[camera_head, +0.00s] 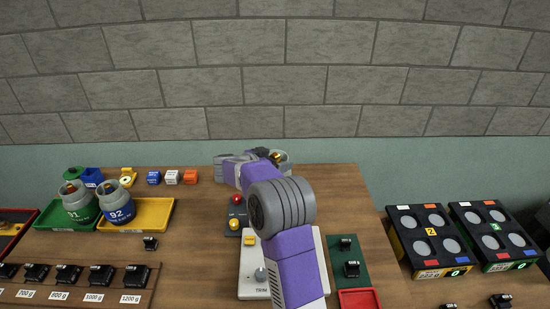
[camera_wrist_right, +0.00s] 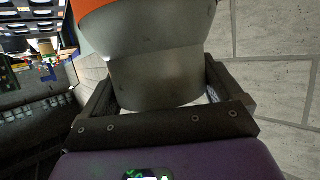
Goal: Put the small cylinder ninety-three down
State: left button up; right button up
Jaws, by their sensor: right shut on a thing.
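A small cylinder with a grey collar and an orange body (camera_wrist_right: 150,40) fills the top of the right wrist view. Its number is not readable. My right gripper (camera_wrist_right: 160,98) is shut around its grey collar. In the head view the cylinder's grey top and brass valve (camera_head: 280,155) show beyond my purple wrist, near the table's far edge. My arm hides most of it, and I cannot tell whether its base touches the table. Cylinder 91 (camera_head: 78,208) stands upright in a green tray (camera_head: 45,218). Cylinder 92 (camera_head: 117,208) stands upright in a yellow tray (camera_head: 158,214). My left gripper is out of view.
A white scale panel marked TRIM (camera_head: 250,285) lies under my arm. A control box with red and yellow buttons (camera_head: 236,214) stands behind it. Small blocks (camera_head: 172,177) sit at back left. Black racks (camera_head: 425,240) are at right. Bare wood shows around (camera_head: 195,235).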

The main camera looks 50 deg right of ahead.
jog(key=shift+f+b, duration=0.4)
jog(key=shift+f, duration=1.7)
jog(key=o, duration=1.7)
jog(key=shift+f, duration=0.15)
jog(key=p+v, duration=0.1)
jog(key=v, duration=1.1)
jog(key=shift+a, duration=0.1)
jog(key=shift+r, duration=0.2)
